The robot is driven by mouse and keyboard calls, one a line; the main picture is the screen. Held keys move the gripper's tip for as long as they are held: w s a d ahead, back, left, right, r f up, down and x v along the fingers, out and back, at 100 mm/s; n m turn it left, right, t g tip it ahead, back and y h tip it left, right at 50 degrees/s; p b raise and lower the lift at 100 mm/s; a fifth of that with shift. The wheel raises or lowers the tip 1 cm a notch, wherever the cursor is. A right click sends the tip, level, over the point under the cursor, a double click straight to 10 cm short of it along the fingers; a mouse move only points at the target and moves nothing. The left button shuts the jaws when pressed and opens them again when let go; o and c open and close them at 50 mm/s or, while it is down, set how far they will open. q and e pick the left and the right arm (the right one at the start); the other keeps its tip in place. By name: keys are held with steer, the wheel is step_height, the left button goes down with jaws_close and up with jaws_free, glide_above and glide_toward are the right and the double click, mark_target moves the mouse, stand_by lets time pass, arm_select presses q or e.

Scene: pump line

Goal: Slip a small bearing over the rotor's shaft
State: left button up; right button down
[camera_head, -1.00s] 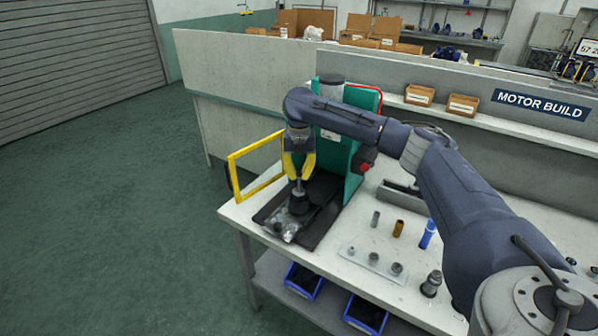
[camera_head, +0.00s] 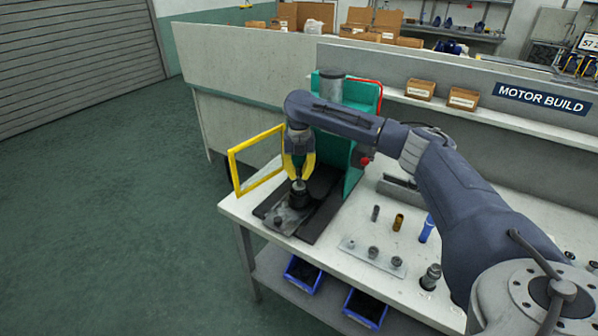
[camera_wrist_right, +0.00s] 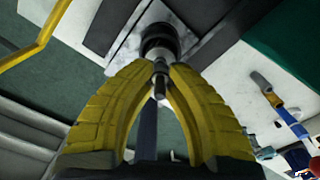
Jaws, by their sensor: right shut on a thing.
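The rotor (camera_head: 299,197), a dark cylinder with a pale shaft, stands upright on the metal plate of the press. It also shows in the right wrist view (camera_wrist_right: 159,38). My right gripper (camera_head: 299,180) is directly above it, fingers pointing down and tips close to its top. In the right wrist view, the fingertips (camera_wrist_right: 162,66) are shut on a small grey ring, the bearing (camera_wrist_right: 160,65), mostly hidden between them. The shaft (camera_wrist_right: 160,88) shows between the yellow fingers, so the bearing appears to be around it. My left gripper is out of view.
The green press (camera_head: 357,150) stands behind the rotor, with a yellow frame (camera_head: 257,162) at left. A light plate (camera_head: 350,243) with small grey parts, a brown sleeve (camera_head: 398,222) and a blue tube (camera_head: 427,228) lie to the right. Blue bins (camera_head: 303,275) sit below.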

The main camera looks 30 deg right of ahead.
steer(key=shift+f, duration=0.3)
steer(key=c, duration=1)
jaws_free()
steer(key=shift+r, duration=2.5)
